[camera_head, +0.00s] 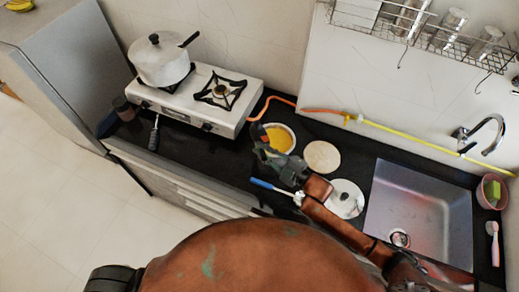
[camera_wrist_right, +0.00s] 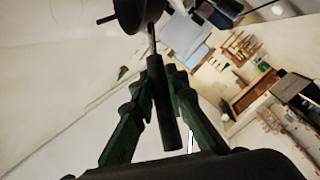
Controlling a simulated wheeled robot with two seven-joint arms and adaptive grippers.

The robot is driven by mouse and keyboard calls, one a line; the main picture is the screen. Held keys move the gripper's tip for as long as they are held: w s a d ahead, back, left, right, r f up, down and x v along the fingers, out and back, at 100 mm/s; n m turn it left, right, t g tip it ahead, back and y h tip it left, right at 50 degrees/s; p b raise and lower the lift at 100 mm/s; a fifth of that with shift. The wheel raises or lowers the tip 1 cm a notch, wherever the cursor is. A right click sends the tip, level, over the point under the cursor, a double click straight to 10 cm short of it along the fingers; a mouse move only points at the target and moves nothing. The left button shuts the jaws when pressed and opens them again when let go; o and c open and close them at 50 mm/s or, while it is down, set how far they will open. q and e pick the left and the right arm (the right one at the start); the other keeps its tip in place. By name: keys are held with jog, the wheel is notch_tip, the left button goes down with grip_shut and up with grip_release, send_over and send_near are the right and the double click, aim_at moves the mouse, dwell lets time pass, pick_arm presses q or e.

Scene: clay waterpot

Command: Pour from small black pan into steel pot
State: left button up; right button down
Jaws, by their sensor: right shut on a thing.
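My right gripper (camera_head: 268,156) is shut on the black handle (camera_wrist_right: 163,105) of the small black pan. In the right wrist view the dark pan (camera_wrist_right: 140,12) is cut off by the top edge, beyond the fingers. In the head view the pan shows as a small dark shape (camera_head: 258,133) by the left rim of a round, light-rimmed pot (camera_head: 292,134) with yellow contents, which looks like the steel pot. Whether they touch, and what the pan holds, I cannot tell. My left gripper is not in view.
A white lidded pot (camera_head: 160,62) stands on the gas stove (camera_head: 205,112). A round beige board (camera_head: 322,157) and a white lid (camera_head: 346,199) lie right of the gripper. A blue-handled utensil (camera_head: 272,186) lies near the counter edge. The sink (camera_head: 420,205) is at right.

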jog(key=shift+r, duration=0.15)
dwell(0.3)
jog(key=shift+d, duration=0.15)
jog(key=shift+w+d+r+m+y+b, duration=0.1)
jog(key=shift+w+d+m+y+b, duration=0.1)
jog(key=shift+d+m+y+b, duration=0.15)
jog(key=shift+d+r, duration=0.2)
jog(key=shift+a, duration=0.1)
jog(key=shift+w+d+m+t+b, duration=0.15)
jog(key=shift+d+m+t+b, duration=0.1)
jog(key=shift+m+t+b, duration=0.1)
jog(key=shift+w+d+r+m+t+y+b, duration=0.15)
jog(key=shift+d+r+m+t+y+b, duration=0.1)
jog(key=shift+d+m+y+b, duration=0.2)
dwell(0.5)
